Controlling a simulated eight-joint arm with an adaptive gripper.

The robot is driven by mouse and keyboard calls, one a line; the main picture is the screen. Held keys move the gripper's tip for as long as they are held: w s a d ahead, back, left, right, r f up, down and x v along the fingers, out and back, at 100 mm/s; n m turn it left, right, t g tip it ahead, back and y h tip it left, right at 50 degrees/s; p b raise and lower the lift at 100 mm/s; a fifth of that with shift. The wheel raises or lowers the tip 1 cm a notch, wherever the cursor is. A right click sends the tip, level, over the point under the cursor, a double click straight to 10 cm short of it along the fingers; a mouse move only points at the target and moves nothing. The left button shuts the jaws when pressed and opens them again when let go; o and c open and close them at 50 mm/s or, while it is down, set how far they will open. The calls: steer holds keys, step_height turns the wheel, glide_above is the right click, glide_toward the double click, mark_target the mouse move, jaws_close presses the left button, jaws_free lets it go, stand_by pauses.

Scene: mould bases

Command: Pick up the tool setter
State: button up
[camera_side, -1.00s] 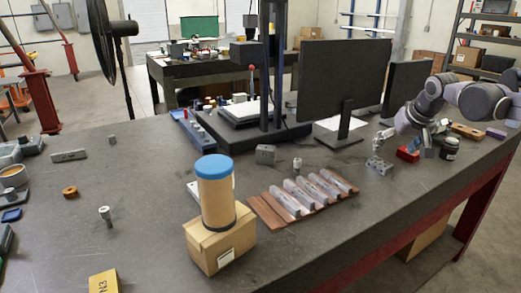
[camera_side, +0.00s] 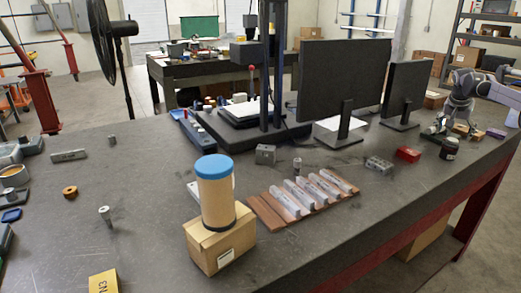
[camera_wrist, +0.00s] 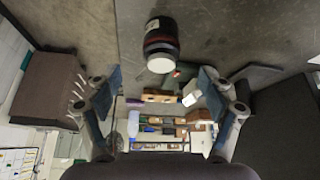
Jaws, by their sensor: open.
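I cannot tell for sure which object is the tool setter. Small upright metal cylinders stand on the bench, one (camera_side: 105,215) at the left and one (camera_side: 297,164) behind the wooden rack. A dark jar-like cylinder (camera_side: 449,148) stands at the right. A dark cylinder with a pale end (camera_wrist: 161,45) shows at the top of the wrist view, ahead of the fingers. My gripper (camera_wrist: 160,84) is open, with its two blue-grey fingers wide apart and nothing between them. In the side view my gripper (camera_side: 437,130) is low at the far right, beside the dark jar.
A red block (camera_side: 408,154) and a metal block with holes (camera_side: 378,165) lie left of the jar. Monitors (camera_side: 342,85) stand behind. A wooden rack (camera_side: 268,211) and a cardboard box (camera_side: 220,247) bearing a blue-lidded canister (camera_side: 215,195) occupy the middle. The left bench has clear patches.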

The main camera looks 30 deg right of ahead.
mark_target(451, 143)
steer(key=x, duration=0.9)
steer(key=shift+w+d+f, duration=0.15)
steer(key=shift+d+f, duration=0.1)
steer(key=shift+d, duration=0.1)
steer(key=c, duration=1.7)
jaws_close()
steer(key=shift+r, duration=0.2)
